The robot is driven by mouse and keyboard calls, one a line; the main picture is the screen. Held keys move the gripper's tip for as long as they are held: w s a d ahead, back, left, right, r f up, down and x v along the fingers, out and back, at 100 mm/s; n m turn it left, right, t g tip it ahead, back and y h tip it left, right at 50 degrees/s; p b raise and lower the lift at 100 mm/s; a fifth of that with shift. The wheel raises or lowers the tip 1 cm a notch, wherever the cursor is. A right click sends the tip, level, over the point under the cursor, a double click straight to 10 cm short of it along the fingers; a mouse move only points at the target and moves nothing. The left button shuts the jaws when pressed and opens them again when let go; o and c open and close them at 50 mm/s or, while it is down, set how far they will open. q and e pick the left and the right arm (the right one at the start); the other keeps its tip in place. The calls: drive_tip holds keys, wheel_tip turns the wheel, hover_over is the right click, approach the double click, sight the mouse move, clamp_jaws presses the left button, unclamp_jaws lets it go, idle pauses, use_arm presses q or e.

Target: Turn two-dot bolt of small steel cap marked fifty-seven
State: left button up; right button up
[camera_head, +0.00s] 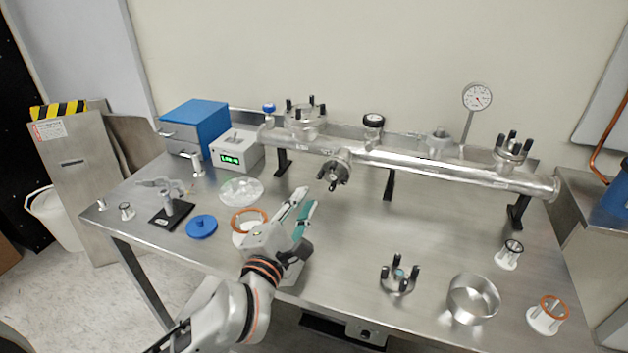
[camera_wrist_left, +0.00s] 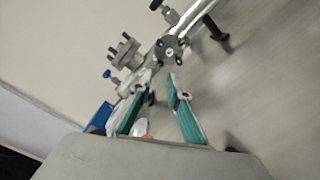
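My left gripper (camera_head: 304,202) is over the table's front middle, its fingers pointing up toward the steel manifold. The wrist view shows its teal-padded fingers (camera_wrist_left: 160,80) apart and empty. Beyond the fingertips, not touched, is a small steel cap with black bolts (camera_head: 335,170) on the manifold's front port; it also shows in the wrist view (camera_wrist_left: 171,51). Other caps with black bolts sit upright at the manifold's left (camera_head: 304,116) and right (camera_head: 511,150). Another bolted cap (camera_head: 399,280) is on the table. The numbers and bolt dots are too small to read. My right gripper is not in view.
The steel manifold (camera_head: 460,172) runs across the back on black supports. A blue box (camera_head: 195,122), a display unit (camera_head: 236,150), a blue disc (camera_head: 201,227) and an orange ring (camera_head: 249,220) lie left. A steel ring (camera_head: 474,299) and white holders are right.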

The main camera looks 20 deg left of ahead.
sight(318, 178)
use_arm(q)
drive_tip(key=shift+m, duration=0.3)
drive_tip(key=w, duration=0.7)
drive_tip(key=shift+w+d+b, duration=0.1)
drive_tip(key=shift+w+b, duration=0.25)
drive_tip(key=shift+w, duration=0.05)
clamp_jaws()
